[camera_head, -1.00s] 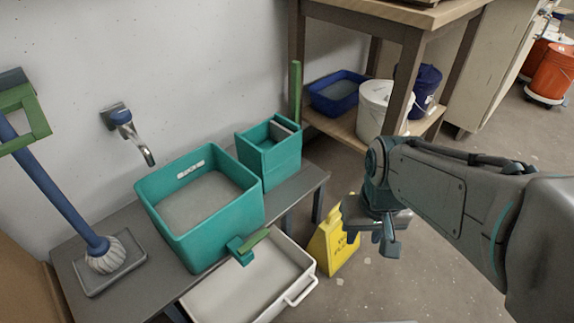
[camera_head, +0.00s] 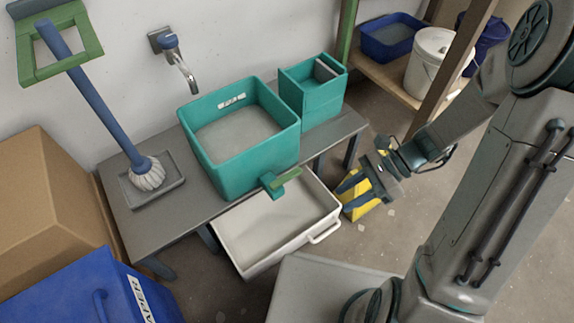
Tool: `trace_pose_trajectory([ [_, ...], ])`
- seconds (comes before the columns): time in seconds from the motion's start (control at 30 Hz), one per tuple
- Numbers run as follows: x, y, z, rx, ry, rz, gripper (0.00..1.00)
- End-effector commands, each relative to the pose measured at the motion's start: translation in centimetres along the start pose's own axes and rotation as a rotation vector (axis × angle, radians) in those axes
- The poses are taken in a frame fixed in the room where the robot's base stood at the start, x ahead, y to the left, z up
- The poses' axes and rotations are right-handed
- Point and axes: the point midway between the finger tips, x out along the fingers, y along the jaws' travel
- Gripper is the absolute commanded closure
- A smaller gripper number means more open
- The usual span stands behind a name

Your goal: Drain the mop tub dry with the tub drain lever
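The teal mop tub (camera_head: 247,168) stands on a grey bench, with grey liquid (camera_head: 240,132) inside it. The tub drain lever, a teal valve with a green handle (camera_head: 287,180), sticks out at the tub's front lower right. A white basin (camera_head: 275,228) sits below it. My gripper (camera_head: 350,193) is right of the lever, in front of the yellow sign and apart from the tub and lever. Its fingers look spread, with nothing visible between them.
A mop (camera_head: 146,172) stands in a grey tray (camera_head: 160,190) at left, its handle at a green holder (camera_head: 60,45). A wall tap (camera_head: 180,62) is behind the tub. A smaller teal bin (camera_head: 312,100) adjoins it. A yellow sign (camera_head: 368,208), cardboard box (camera_head: 45,200) and blue bin (camera_head: 95,295) flank the bench.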

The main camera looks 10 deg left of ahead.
Motion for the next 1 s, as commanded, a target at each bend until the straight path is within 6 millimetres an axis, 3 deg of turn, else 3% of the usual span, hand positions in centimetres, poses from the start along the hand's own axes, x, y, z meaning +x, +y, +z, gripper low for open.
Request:
trace_pose_trajectory([
  [0.37,3.9,-5.1,-2.0,0.637,-0.477,-0.059,0.65],
  [0.6,6.1,-8.2,-4.8,1.038,-0.779,-0.075,0.65],
  [0.8,7.9,-9.9,-7.7,1.329,-1.002,-0.079,0.65],
  [1.0,9.1,-10.7,-9.8,1.494,-1.135,-0.080,0.65],
])
